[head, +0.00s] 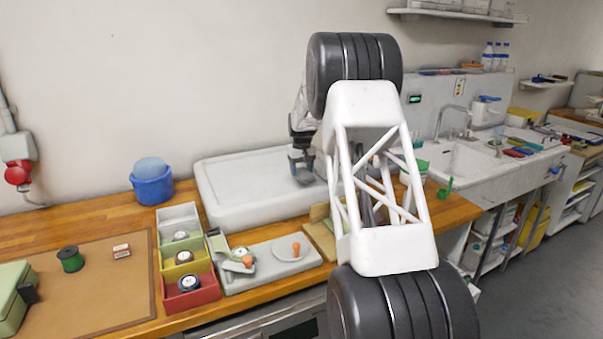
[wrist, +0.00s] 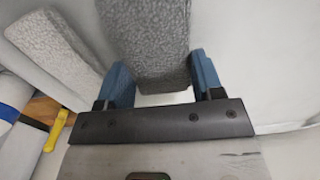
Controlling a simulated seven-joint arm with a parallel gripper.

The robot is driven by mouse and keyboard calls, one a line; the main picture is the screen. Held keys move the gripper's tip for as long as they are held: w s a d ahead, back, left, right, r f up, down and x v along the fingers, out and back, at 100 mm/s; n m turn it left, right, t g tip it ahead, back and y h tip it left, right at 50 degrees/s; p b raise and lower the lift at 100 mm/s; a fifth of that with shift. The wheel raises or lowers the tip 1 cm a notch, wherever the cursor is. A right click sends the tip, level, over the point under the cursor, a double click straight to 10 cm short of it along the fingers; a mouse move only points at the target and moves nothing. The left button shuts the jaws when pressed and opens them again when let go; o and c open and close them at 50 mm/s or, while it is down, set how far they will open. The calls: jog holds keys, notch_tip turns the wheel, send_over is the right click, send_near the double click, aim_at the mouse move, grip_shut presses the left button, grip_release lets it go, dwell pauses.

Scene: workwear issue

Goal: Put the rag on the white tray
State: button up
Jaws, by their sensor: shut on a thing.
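A grey, rough-textured folded rag (wrist: 148,35) is between the two blue fingers of my gripper (wrist: 160,68) in the wrist view. My gripper is shut on it. In the head view my gripper (head: 302,165) is over the right part of a large, low white tray (head: 235,190) with a raised rim, at the back of the wooden counter. My arm hides the tray's right end, and the held rag is hard to make out there. I cannot tell whether the rag touches the tray.
A second grey textured piece (wrist: 50,45) lies left of the rag in the wrist view. In front of the white tray are a grey tool board (head: 270,270) and coloured bins (head: 190,297). A blue tub (head: 152,187) stands left. A sink (head: 470,160) is at right.

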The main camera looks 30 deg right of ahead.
aim_at(301, 171)
jog(key=shift+f, duration=0.55)
jog(key=shift+f, duration=0.15)
jog(key=o, duration=0.9)
jog(key=shift+r, duration=6.15)
